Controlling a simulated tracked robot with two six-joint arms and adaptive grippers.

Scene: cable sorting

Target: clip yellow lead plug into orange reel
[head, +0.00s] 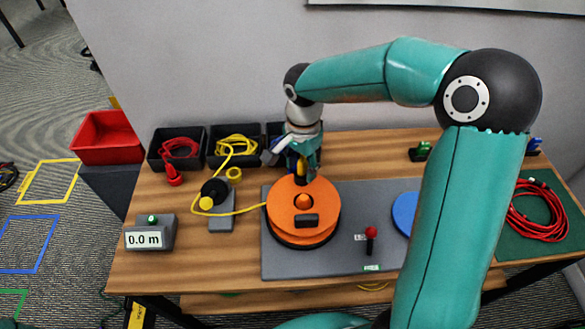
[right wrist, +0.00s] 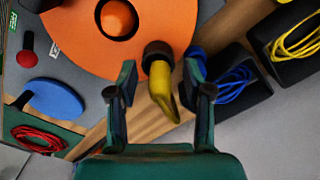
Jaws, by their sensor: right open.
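The orange reel (head: 287,211) lies flat on a grey mat, and a yellow lead (head: 240,212) runs to its left side. The yellow lead plug (head: 299,167) is at the reel's far edge; in the right wrist view the yellow plug (right wrist: 162,88) shows beside a dark collar (right wrist: 157,55) at the reel's rim. I cannot tell whether it is seated there. My right gripper (head: 298,163) is over that far edge. Its fingers (right wrist: 162,75) are open, one each side of the plug, with gaps visible. My left gripper is not in view.
Black bins with red (head: 180,148), yellow (head: 236,146) and blue (right wrist: 234,82) cables stand along the back. A length counter (head: 150,233) and a cable guide (head: 216,195) are at left. A red-knobbed lever (head: 370,236) and blue disc (head: 403,213) are right of the reel.

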